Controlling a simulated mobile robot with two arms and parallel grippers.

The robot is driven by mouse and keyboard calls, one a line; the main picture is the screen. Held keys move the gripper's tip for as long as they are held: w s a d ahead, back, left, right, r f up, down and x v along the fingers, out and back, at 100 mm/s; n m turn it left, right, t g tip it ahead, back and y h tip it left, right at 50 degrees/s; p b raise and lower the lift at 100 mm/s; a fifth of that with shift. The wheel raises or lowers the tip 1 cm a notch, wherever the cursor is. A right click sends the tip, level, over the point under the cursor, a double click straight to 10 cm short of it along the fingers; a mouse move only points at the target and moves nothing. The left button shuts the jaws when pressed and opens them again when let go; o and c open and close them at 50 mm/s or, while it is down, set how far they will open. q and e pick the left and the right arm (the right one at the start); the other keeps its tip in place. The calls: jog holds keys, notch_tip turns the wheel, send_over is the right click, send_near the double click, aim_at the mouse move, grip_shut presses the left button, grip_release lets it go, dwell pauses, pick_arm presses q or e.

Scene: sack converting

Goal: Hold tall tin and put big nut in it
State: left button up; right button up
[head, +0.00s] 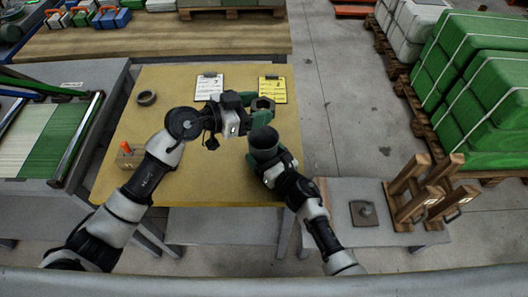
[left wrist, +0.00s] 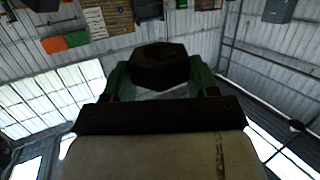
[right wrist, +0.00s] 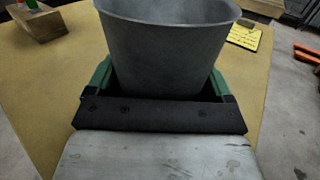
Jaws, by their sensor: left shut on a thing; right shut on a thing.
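The tall tin (head: 263,138) is a grey, open-topped tapered can. It stands upright in my right gripper (head: 272,160), which is shut on it; the right wrist view shows the tin (right wrist: 170,50) between the green fingers. The big nut (head: 264,103) is dark and six-sided. My left gripper (head: 258,109) is shut on it, and the left wrist view shows the nut (left wrist: 160,68) between the green fingertips. In the head view the nut appears just beyond the tin's mouth; I cannot tell its exact height over the rim. The tin's inside is mostly hidden.
On the yellow table (head: 180,185) lie a dark ring (head: 146,98), two clipboards (head: 209,86) (head: 272,89) and a wooden block with an orange piece (head: 130,155). At right a grey side table holds a plate (head: 363,213) and a wooden rack (head: 420,190).

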pick_arm(q)
send_over(256, 135)
jog(key=s, duration=0.4)
jog(key=shift+d+f, duration=0.2)
jog(key=shift+f, duration=4.3)
jog(key=o, duration=0.9)
jog(key=shift+o, duration=0.2)
jog(key=shift+f, duration=0.15)
jog(key=o, duration=0.3)
jog(key=shift+o, duration=0.2)
jog(key=shift+a, duration=0.1)
jog(key=shift+o, duration=0.7)
jog(key=v, duration=1.2)
pick_arm(e)
jog(key=shift+f, duration=0.1)
jog(key=o, duration=0.8)
